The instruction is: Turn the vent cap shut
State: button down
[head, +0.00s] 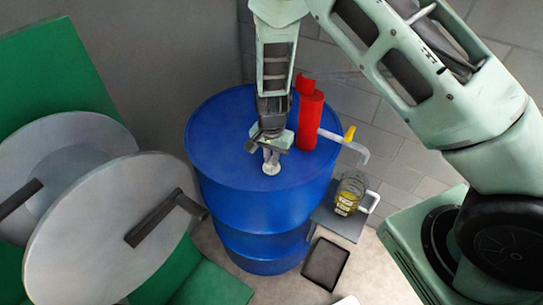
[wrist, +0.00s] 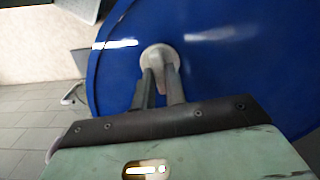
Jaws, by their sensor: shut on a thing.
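The vent cap (head: 270,169) is a small pale disc on top of the blue drum (head: 215,150). In the wrist view the cap (wrist: 159,55) shows as a round light-grey knob just beyond my fingertips. My gripper (head: 271,154) points down over the drum top from above. In the wrist view my gripper (wrist: 161,78) has its two fingers close together, shut on the cap. The fingers hide the near part of the cap, and I cannot tell how far it is turned.
A red pump (head: 311,120) with a grey spout and yellow part stands on the drum, right of my gripper. A jug (head: 348,195) with yellow contents stands on a small shelf right of the drum. A large grey reel (head: 95,240) is at the left. A dark tray (head: 326,263) lies on the floor.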

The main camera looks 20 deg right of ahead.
jog(key=shift+m, duration=0.8)
jog(key=c, duration=1.4)
grip_release()
jog(key=shift+c, duration=0.2)
notch_tip(320, 180, up, 18)
jog(key=b, duration=0.2)
jog(key=shift+f, duration=0.25)
